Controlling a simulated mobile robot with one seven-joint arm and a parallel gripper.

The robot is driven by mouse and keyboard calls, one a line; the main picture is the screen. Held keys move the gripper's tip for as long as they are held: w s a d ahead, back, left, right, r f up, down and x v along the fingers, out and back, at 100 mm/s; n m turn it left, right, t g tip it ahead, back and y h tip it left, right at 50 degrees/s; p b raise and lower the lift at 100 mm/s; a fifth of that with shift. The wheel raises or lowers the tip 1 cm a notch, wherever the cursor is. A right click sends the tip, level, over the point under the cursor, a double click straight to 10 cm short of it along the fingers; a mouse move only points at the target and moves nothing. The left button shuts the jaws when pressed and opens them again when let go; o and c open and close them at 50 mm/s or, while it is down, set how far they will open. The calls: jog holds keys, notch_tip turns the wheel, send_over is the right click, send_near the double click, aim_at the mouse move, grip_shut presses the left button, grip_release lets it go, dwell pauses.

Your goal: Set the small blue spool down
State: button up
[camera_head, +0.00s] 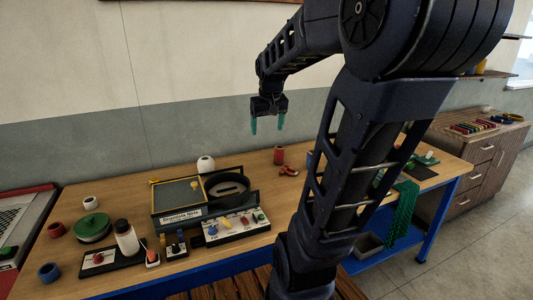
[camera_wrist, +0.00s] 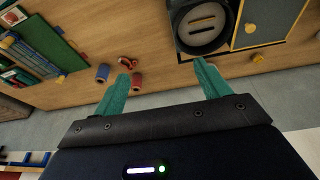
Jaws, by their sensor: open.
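My gripper (camera_head: 267,124) is open and empty, held well above the back of the wooden table; its two green fingers (camera_wrist: 161,70) stand apart in the wrist view. A small blue spool (camera_wrist: 103,72) stands on the table beside a red spool (camera_wrist: 136,82), to the left of the left finger in the wrist view. In the head view this blue spool (camera_head: 310,160) is partly hidden behind my arm. Another small blue spool-like piece (camera_head: 49,272) stands at the table's front left. I cannot tell which one the task names. Neither touches my gripper.
The red spool (camera_head: 279,155) and a red piece (camera_head: 289,170) are near the back edge. A dark round pot (camera_head: 227,186) and a yellow-framed panel (camera_head: 179,196) stand mid-table. A white bottle (camera_head: 126,237) and green lidded pot (camera_head: 93,228) are at left. Green netting (camera_head: 401,212) hangs at right.

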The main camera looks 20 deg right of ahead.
jog(key=s+a+f, duration=0.1)
jog(key=s+a, duration=0.2)
jog(key=s, duration=0.3)
jog(key=s+a+f+t, duration=0.1)
jog(key=s+a+f, duration=0.1)
jog(key=s, duration=0.5)
jog(key=shift+a+n+y, duration=0.3)
jog(key=shift+a, duration=0.1)
